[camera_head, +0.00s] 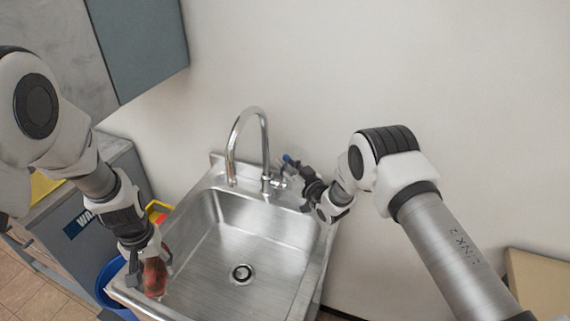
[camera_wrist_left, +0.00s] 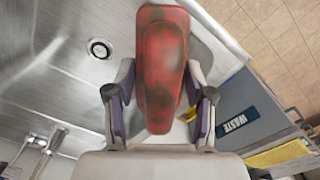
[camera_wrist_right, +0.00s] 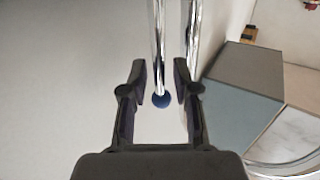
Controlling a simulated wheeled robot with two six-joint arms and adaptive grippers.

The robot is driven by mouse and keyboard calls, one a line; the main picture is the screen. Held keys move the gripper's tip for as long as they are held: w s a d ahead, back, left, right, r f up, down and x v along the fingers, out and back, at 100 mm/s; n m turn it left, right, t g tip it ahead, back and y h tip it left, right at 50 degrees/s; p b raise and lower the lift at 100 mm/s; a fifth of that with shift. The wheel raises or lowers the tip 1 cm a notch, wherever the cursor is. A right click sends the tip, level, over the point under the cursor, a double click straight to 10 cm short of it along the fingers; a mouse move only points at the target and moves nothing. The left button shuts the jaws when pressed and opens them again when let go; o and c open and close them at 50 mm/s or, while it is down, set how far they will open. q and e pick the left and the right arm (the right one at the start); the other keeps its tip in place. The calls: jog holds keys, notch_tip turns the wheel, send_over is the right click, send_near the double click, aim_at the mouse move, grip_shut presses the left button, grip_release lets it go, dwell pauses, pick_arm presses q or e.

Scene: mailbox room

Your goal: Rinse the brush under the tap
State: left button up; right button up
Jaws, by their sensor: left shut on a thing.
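My left gripper (camera_head: 148,268) is shut on the red brush (camera_head: 154,277), holding it over the sink's front-left rim. The brush's worn red back fills the space between the fingers in the left wrist view (camera_wrist_left: 162,65); its bristles are hidden. The chrome tap (camera_head: 240,125) arches over the back of the steel sink (camera_head: 207,235). No water shows. My right gripper (camera_head: 292,166) is at the blue-tipped tap handle (camera_head: 287,158), right of the spout. In the right wrist view its fingers are apart, with the blue tip (camera_wrist_right: 161,100) between them; contact is not clear.
The drain (camera_head: 241,273) is in the basin's bottom, which is empty. A blue bin (camera_head: 112,285) and a grey waste cabinet (camera_head: 75,222) stand left of the sink. A wall cabinet (camera_head: 140,45) hangs at upper left. A cardboard box (camera_head: 538,285) is at lower right.

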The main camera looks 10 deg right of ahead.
pick_arm(q)
jog(key=shift+w+f, duration=0.1)
pick_arm(e)
jog(key=shift+w, duration=0.1)
grip_shut()
pick_arm(q)
jog(key=shift+f+b, duration=0.95)
pick_arm(e)
jog(key=shift+s+a+f+n, duration=0.25)
jog(key=shift+s+f+n, duration=0.05)
jog(key=shift+f+n, duration=0.15)
pick_arm(q)
jog(key=shift+f, duration=0.2)
pick_arm(e)
jog(key=shift+s+a+r+n+t+y, duration=0.1)
jog(key=shift+s+r+n+t+y, duration=0.1)
jog(key=shift+n+t+y, duration=0.15)
pick_arm(q)
jog(key=shift+r, duration=0.15)
pick_arm(e)
jog(key=shift+r, duration=0.15)
jog(key=shift+o, duration=2.1)
grip_release()
jog(key=r+v, duration=0.1)
jog(key=v, duration=1.1)
jog(key=shift+f, duration=0.5)
jog(key=shift+a, duration=0.1)
